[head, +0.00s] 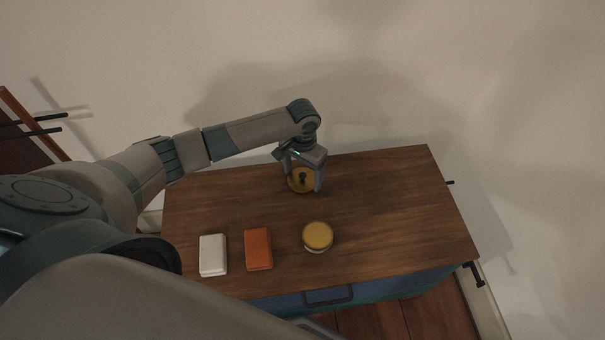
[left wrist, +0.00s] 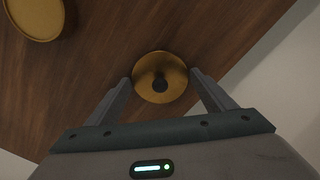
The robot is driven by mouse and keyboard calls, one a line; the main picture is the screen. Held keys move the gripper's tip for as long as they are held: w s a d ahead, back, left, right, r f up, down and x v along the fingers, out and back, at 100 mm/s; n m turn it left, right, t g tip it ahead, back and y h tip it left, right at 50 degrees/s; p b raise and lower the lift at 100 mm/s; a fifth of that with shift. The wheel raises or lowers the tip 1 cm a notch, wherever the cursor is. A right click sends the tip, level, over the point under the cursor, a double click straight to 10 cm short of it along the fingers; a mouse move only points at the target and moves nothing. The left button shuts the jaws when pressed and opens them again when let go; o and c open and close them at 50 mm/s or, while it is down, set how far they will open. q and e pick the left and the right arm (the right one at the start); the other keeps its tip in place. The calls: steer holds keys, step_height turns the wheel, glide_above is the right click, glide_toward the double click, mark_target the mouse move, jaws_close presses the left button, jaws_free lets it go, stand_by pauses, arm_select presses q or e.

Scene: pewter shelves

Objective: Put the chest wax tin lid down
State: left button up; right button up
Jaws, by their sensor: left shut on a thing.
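The chest wax tin lid (head: 296,186) is a round gold disc with a dark knob, at the back of the wooden chest top. My left gripper (head: 301,181) points down with its fingers on either side of the lid, shut on it. In the left wrist view the lid (left wrist: 160,68) sits between the fingertips (left wrist: 160,79). I cannot tell whether the lid touches the wood. The round tin (head: 318,236) with a yellow top stands nearer the front, apart from the lid; it also shows in the left wrist view (left wrist: 34,15). My right gripper is out of view.
A white block (head: 213,255) and an orange block (head: 258,249) lie left of the tin on the chest top (head: 400,205). The right side of the top is clear. The wall (head: 400,80) rises behind the back edge.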

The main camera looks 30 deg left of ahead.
mark_target(303, 174)
arm_select(q)
steer(key=o, duration=1)
steer(key=shift+f, duration=0.1)
steer(key=shift+o, duration=0.2)
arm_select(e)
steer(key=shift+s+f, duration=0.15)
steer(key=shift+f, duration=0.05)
arm_select(q)
steer(key=shift+r, duration=0.6)
step_height(303, 174, up, 11)
steer(key=p, duration=0.1)
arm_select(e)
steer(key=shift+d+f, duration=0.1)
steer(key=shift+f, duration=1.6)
